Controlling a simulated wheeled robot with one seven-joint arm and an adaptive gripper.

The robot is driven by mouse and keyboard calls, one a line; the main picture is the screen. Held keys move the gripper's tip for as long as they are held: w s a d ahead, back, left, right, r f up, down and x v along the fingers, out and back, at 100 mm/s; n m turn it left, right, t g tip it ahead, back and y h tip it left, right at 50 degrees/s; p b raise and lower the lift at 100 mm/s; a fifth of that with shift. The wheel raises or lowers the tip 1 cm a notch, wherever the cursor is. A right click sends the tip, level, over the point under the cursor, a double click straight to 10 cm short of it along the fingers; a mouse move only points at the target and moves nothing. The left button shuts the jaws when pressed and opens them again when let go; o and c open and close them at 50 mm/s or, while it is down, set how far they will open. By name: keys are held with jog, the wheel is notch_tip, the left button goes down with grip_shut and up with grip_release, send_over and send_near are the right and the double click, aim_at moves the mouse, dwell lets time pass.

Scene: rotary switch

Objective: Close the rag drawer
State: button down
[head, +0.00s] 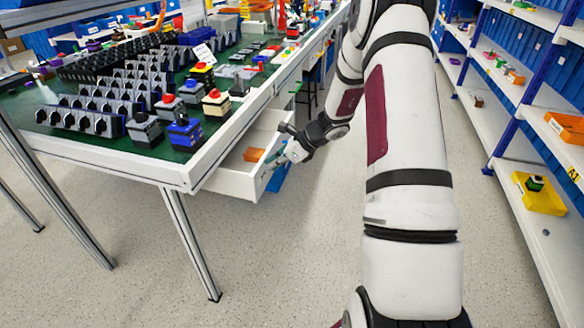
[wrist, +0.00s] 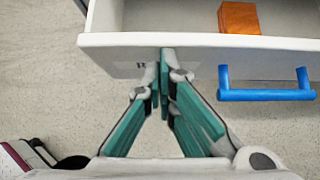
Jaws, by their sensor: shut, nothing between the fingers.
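The white drawer (head: 233,183) under the table is pulled open, and an orange item (head: 254,154) lies inside it. In the wrist view the drawer's white front (wrist: 200,61) runs across the picture, with a blue handle (wrist: 266,94) on its right part. The orange item (wrist: 238,17) shows behind the front. My gripper (wrist: 164,75) is shut and empty, its tips at the drawer front to the left of the handle. Whether the tips touch the front I cannot tell. In the head view my gripper (head: 277,163) is partly hidden at the drawer front.
The green-topped table (head: 190,178) above the drawer carries rows of black switches and several coloured button boxes (head: 184,132). A shelf rack (head: 540,190) with a yellow bin (head: 538,193) stands at the right. The floor (head: 290,250) in front of the drawer is clear.

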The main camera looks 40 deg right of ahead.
jog(key=w+a, duration=0.7)
jog(key=w, duration=0.2)
jog(key=shift+w+a, duration=0.3)
jog(key=shift+w, duration=0.05)
jog(key=shift+a+r, duration=0.1)
